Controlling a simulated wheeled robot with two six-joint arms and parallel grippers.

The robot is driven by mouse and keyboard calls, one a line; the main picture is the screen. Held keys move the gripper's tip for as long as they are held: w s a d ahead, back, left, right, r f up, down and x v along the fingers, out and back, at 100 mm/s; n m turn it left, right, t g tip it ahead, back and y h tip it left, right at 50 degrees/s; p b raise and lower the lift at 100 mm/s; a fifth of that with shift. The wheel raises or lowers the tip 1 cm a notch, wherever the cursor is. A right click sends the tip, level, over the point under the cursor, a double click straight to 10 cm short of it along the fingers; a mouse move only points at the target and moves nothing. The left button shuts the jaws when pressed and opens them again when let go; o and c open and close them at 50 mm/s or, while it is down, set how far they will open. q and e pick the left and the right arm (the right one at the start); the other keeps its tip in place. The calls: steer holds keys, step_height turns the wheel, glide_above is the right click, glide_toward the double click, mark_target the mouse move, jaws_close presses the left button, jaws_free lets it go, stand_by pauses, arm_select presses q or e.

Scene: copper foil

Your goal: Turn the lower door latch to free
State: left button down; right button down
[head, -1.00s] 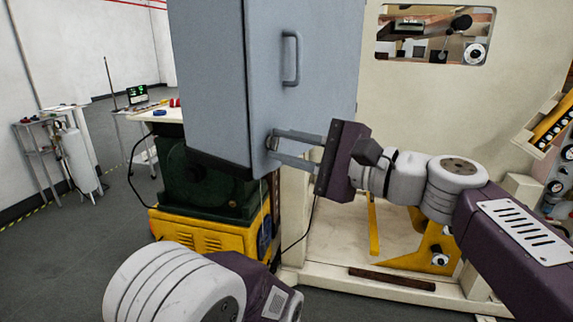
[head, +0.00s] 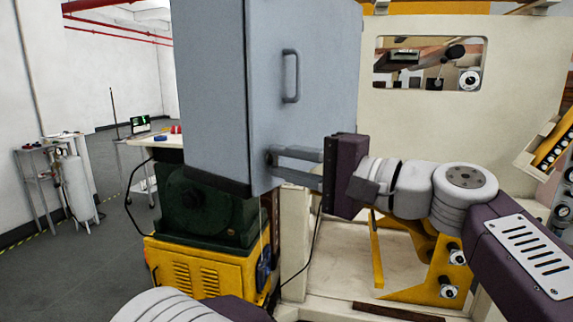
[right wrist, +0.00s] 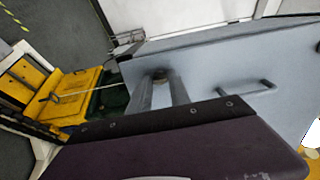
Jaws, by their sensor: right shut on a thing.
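The grey-blue cabinet (head: 215,90) hangs in the middle of the head view, with a bar handle (head: 291,76) on its door side. My right gripper (head: 273,161) is at the lower part of that side, its two fingers shut on the small lower latch. The fingers mostly hide the latch in the head view. In the right wrist view, a small dark round part of the latch (right wrist: 160,74) shows between the fingertips. Which way the latch is turned cannot be told. My left gripper is out of view; only part of my left arm shows at the bottom.
A dark green machine (head: 200,205) on a yellow base (head: 195,268) stands below the cabinet. A cream panel with a window (head: 500,120) rises behind my right arm. A trolley and a gas cylinder (head: 77,187) stand at the far left, with open floor between.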

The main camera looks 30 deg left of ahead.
steer(key=c, duration=1.2)
jaws_free()
steer(key=s+d+b, duration=0.1)
steer(key=d+b, duration=0.1)
steer(key=d, duration=0.7)
steer(key=shift+s, duration=0.15)
